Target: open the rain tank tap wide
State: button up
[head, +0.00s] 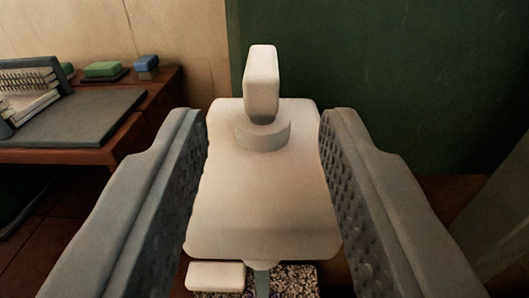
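A cream fitting, which I take to be the rain tank tap (262,190), fills the middle of the view. It has a broad rounded body, a round collar (263,135) and an upright block-shaped handle (261,82) on top. My gripper (264,125) is open, with one grey textured finger on each side of the body. A narrow gap shows at the left fingertip; the right fingertip is very close to the body, and I cannot tell whether it touches. The handle stands beyond and above the fingertips. The tap's underside is hidden.
A dark green panel (400,80) stands behind at the right. At the left, a reddish-brown table (120,145) holds a grey board (75,122), a rack (30,90) and small green and blue blocks. A small cream bar (215,276) and speckled ground (295,277) show below.

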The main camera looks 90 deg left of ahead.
jog(key=d, duration=0.9)
jog(key=shift+d, duration=0.2)
jog(key=shift+s, duration=0.1)
